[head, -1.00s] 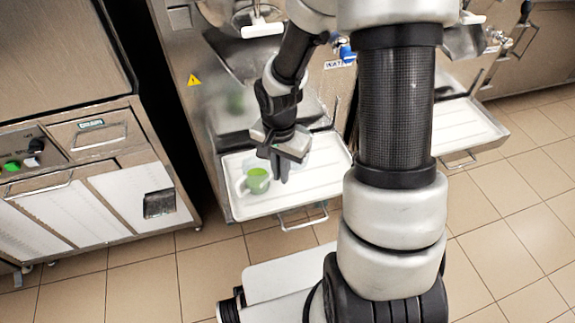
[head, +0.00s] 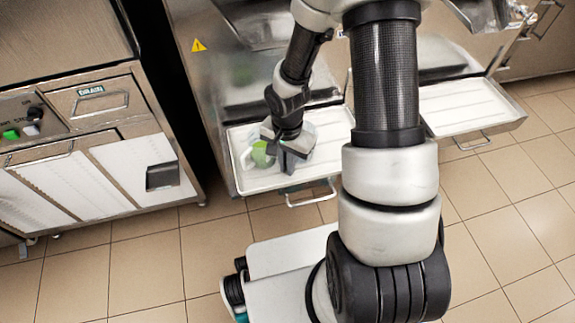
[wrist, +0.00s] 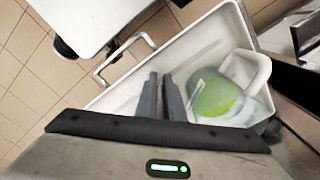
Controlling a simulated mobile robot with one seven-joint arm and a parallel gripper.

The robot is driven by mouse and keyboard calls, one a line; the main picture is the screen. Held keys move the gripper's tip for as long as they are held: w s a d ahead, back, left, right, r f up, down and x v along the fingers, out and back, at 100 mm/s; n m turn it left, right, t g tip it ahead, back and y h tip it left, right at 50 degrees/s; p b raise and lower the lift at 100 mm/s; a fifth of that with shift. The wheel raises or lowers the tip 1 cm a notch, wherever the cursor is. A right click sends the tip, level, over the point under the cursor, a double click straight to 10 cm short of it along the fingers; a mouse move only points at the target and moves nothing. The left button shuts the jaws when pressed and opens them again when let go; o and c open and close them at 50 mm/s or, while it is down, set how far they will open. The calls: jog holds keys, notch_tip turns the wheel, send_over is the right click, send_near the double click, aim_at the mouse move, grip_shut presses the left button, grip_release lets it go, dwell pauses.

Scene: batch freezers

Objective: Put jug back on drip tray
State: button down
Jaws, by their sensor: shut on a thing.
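The jug (head: 262,154) is pale and translucent with green inside. It is at the left part of the white drip tray (head: 325,150), partly hidden behind my gripper (head: 290,166) in the head view. In the wrist view the jug (wrist: 217,98) is just right of my gripper (wrist: 162,98), with its whitish handle side toward the tray's far right corner. The exact contact is hard to make out. I cannot tell whether the jug's base touches the tray.
A steel cabinet (head: 103,101) with a drain drawer stands at the left, across a dark gap. A second white tray (head: 465,107) is at the right. The tray's wire handle (head: 312,194) sticks out in front. Tiled floor in front is open.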

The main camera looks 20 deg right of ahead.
jog(key=shift+f, duration=0.15)
jog(key=c, duration=1.9)
grip_release()
jog(key=shift+o, duration=0.2)
